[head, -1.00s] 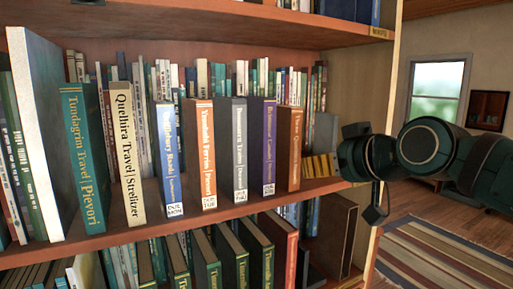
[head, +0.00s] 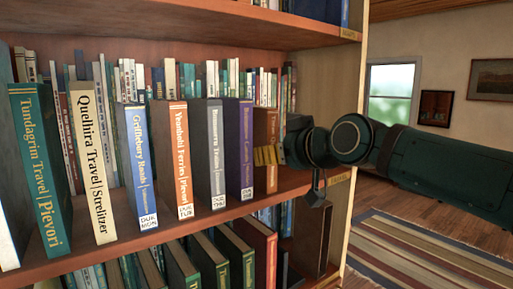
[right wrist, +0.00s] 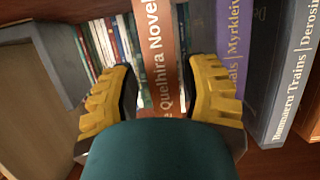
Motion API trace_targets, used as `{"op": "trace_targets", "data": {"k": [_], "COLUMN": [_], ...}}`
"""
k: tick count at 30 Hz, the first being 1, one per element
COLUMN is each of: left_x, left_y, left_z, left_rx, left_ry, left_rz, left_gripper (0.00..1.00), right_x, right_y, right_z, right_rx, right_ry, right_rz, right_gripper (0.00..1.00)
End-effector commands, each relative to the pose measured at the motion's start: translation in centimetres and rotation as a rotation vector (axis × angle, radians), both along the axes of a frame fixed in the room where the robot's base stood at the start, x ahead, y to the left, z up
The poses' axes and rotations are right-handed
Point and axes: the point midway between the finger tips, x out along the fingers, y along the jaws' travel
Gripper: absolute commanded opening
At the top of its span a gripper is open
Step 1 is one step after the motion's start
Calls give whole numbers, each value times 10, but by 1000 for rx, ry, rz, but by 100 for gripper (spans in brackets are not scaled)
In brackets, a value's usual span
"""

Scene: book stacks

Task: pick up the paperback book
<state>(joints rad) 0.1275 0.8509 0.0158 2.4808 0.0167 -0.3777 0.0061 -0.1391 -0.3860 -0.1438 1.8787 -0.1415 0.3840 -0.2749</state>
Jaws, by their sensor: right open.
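A thin upright book with an orange-brown spine (head: 272,124) stands at the right end of the middle shelf's front row; it is likely the paperback. Its spine also shows in the right wrist view (right wrist: 158,50), with the words "Quelhira Nove" readable. Contact cannot be told. My left gripper is not in view.
A purple book (head: 239,150) stands beside it, then a grey book (head: 209,150) and several others leftward. Smaller books (head: 190,80) fill the back row. The shelf above (head: 220,25) and the side panel (head: 350,100) bound the space. Open floor with a striped rug (head: 410,250) lies right.

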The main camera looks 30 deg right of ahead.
Motion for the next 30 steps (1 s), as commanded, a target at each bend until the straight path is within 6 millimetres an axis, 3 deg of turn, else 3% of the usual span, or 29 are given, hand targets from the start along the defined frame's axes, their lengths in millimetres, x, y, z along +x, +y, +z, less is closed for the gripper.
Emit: {"op": "trace_targets", "data": {"k": [12,21,22,25,26,30], "left_x": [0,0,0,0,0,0], "left_y": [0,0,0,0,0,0], "left_z": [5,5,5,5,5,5], "left_rx": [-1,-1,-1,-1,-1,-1], "left_ry": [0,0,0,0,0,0], "left_rz": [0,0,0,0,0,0], "left_gripper": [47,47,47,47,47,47], "right_x": [46,50,50,50,50,50], "right_y": [6,6,6,6,6,6], "right_z": [-14,-15,-15,-15,-15,-15], "right_rx": [-2,-1,-1,-1,-1,-1], "right_ry": [1,0,0,0,0,0], "right_rz": [2,0,0,0,0,0], "right_gripper": [46,46,42,7,0,0]}}
